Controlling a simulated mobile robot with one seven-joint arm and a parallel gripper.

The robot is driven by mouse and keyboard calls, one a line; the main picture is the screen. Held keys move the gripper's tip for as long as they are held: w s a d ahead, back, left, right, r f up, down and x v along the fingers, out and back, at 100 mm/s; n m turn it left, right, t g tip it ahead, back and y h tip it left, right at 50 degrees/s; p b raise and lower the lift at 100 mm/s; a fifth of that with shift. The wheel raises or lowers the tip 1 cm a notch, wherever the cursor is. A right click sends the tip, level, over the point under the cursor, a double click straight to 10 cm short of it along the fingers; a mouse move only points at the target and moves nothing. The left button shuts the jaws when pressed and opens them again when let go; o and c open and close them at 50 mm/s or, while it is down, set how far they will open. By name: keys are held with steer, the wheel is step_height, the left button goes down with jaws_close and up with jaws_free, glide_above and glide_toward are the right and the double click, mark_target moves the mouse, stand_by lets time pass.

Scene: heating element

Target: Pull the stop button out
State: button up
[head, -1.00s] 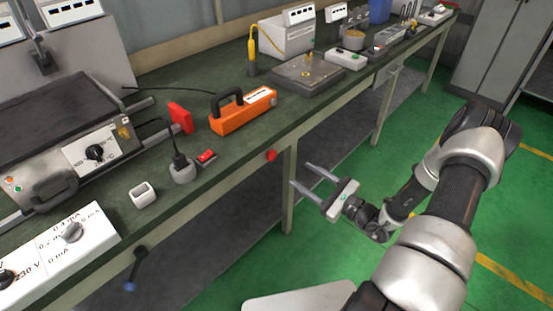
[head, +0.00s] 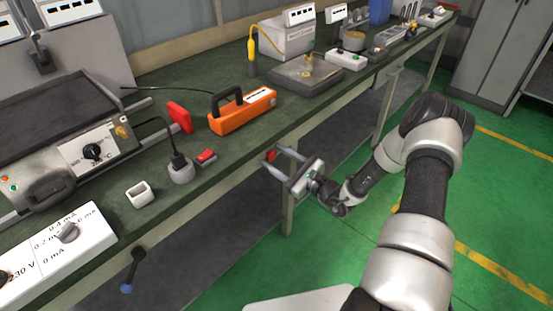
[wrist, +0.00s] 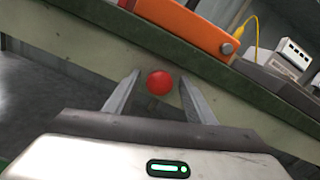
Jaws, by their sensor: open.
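The stop button (head: 270,155) is a round red knob on the front edge of the workbench. I cannot tell whether the fingers touch the button. Nothing is held.
The green workbench (head: 245,141) carries an orange tool (head: 240,115), a small red switch (head: 206,157), a grey socket (head: 181,172) and a white box (head: 140,194). A lever (head: 133,266) hangs from the bench front at lower left. Green floor to the right is open.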

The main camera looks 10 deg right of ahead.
jaws_close()
steer(key=shift+s+d+p, duration=0.3)
steer(key=shift+s+d, duration=0.05)
steer(key=shift+s, duration=0.2)
jaws_free()
steer(key=shift+s+d, duration=0.1)
steer(key=p+v, duration=0.1)
steer(key=v, duration=1.6)
steer(key=shift+p, duration=0.35)
